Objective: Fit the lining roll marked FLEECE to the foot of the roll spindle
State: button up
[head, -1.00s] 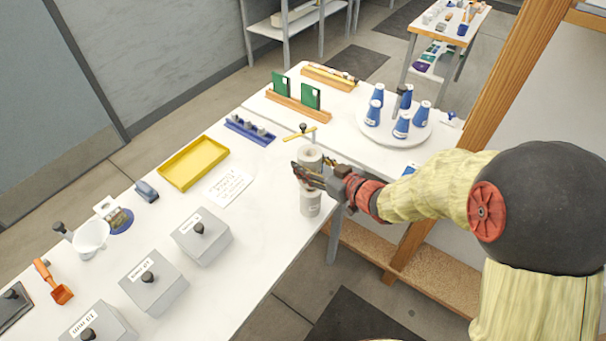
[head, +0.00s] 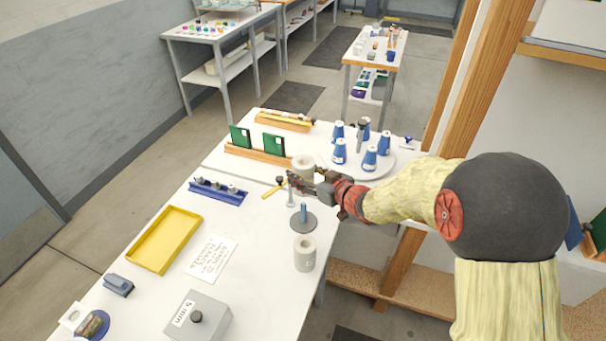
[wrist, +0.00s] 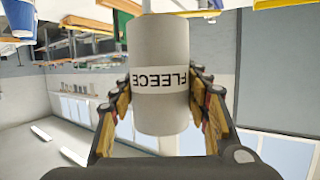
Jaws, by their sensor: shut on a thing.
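The lining roll marked FLEECE (wrist: 160,75) is a pale grey cylinder with a white label, upside down in the wrist view. My gripper (head: 300,180) is shut on its sides. In the head view the held roll (head: 304,166) appears raised above the white table, partly hidden by my fingers. The roll spindle (head: 303,214), a short bluish post on a round dark base, stands nearer the camera, below my gripper in the picture. A thin pale rod (wrist: 148,5) shows at the roll's end; I cannot tell if they touch.
Another pale roll (head: 304,254) stands on the table just in front of the spindle. A yellow tool (head: 273,188) lies left of my gripper. A yellow tray (head: 164,240) lies left.

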jog(key=b, duration=0.4)
send_over(304, 204)
jog(key=shift+w+a+f, duration=0.1)
jog(key=shift+f, duration=2.8)
jog(key=shift+p, duration=0.5)
jog(key=shift+f, duration=0.35)
dwell(1.0)
jog(key=shift+f+b, duration=1.5)
jog(key=shift+f, duration=0.95)
dwell(0.3)
